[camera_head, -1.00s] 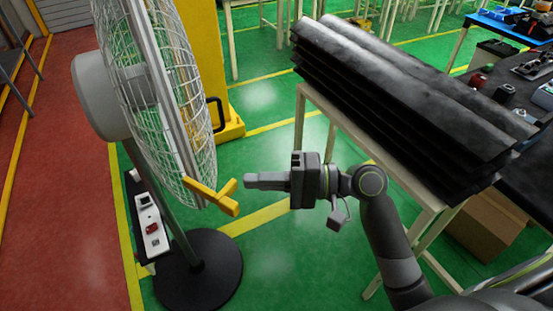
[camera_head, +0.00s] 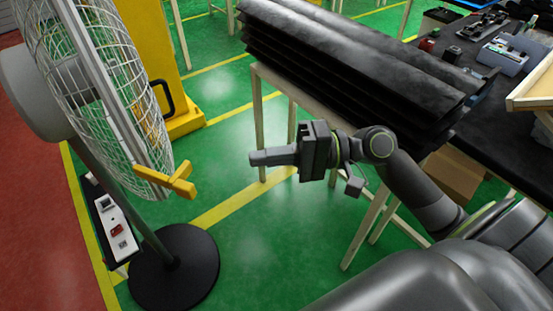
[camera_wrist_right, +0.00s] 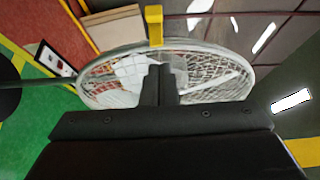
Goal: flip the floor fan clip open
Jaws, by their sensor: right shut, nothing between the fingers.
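The floor fan (camera_head: 95,85) stands at the left in the head view, with a white wire cage and a round black base. The yellow clip (camera_head: 168,181) sits on the lower edge of the cage. One bar sticks out from the rim, and a shorter arm branches up from it. My right gripper (camera_head: 254,158) is shut and empty, to the right of the clip and apart from it, pointing toward the fan. In the right wrist view the shut fingers (camera_wrist_right: 160,76) point at the cage (camera_wrist_right: 215,78), and the clip (camera_wrist_right: 154,25) shows at its rim. My left gripper is out of view.
A table with stacked black trim panels (camera_head: 350,65) stands behind my right arm. A yellow post (camera_head: 150,60) with a black handle is behind the fan. A dark bench (camera_head: 505,140) is at the right. Green floor lies open between fan and table.

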